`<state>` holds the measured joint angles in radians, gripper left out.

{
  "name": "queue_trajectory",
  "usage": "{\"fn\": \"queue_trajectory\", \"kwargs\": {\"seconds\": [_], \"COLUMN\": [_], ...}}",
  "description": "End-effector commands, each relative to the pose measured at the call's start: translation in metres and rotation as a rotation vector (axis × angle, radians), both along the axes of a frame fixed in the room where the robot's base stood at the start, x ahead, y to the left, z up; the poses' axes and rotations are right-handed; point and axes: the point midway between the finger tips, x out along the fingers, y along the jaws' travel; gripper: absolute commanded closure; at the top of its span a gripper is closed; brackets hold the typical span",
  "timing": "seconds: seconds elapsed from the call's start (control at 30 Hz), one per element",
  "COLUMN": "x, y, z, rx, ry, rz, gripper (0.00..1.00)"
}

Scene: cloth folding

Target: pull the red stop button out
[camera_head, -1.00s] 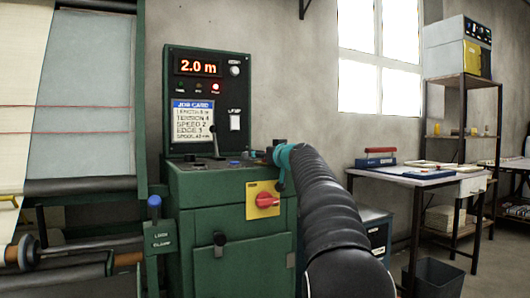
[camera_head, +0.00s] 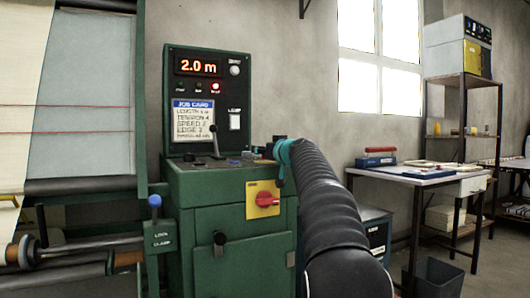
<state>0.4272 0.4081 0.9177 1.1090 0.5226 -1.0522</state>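The green control console (camera_head: 245,228) stands in the middle, with an upright panel and a sloping top. My gripper (camera_head: 262,150) is small and dark at the right end of that top, beyond the teal wrist joint. Its fingers are too small and too hidden to tell whether they are open or shut.
A black lever (camera_head: 214,142) and a blue knob (camera_head: 233,162) stand on the console top, left of my gripper. The display (camera_head: 198,66) reads 2.0 m; a red lamp (camera_head: 216,86) glows below it. A worktable (camera_head: 420,178) is at right.

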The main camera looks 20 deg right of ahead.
Motion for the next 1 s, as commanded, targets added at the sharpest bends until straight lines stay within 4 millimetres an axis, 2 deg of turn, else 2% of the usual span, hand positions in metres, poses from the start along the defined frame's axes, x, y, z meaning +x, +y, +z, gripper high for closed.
{"fn": "queue_trajectory", "kwargs": {"seconds": [0.07, 0.1, 0.17, 0.2, 0.63, 0.77, 1.0], "x": [-0.001, -0.001, -0.001, -0.001, -0.007, -0.021, -0.061], "y": [0.0, 0.0, 0.0, 0.0, 0.0, -0.001, -0.003], "z": [0.005, 0.006, 0.006, 0.005, 0.004, 0.005, 0.005], "rx": [0.0, 0.0, 0.0, 0.0, 0.0, -0.001, 0.001], "ry": [-0.009, -0.01, -0.01, -0.009, -0.006, -0.006, -0.007], "rz": [-0.005, -0.005, -0.004, -0.004, -0.003, -0.004, -0.006], "gripper": [1.0, 0.39, 0.24, 0.21, 0.21, 0.21, 0.21]}}
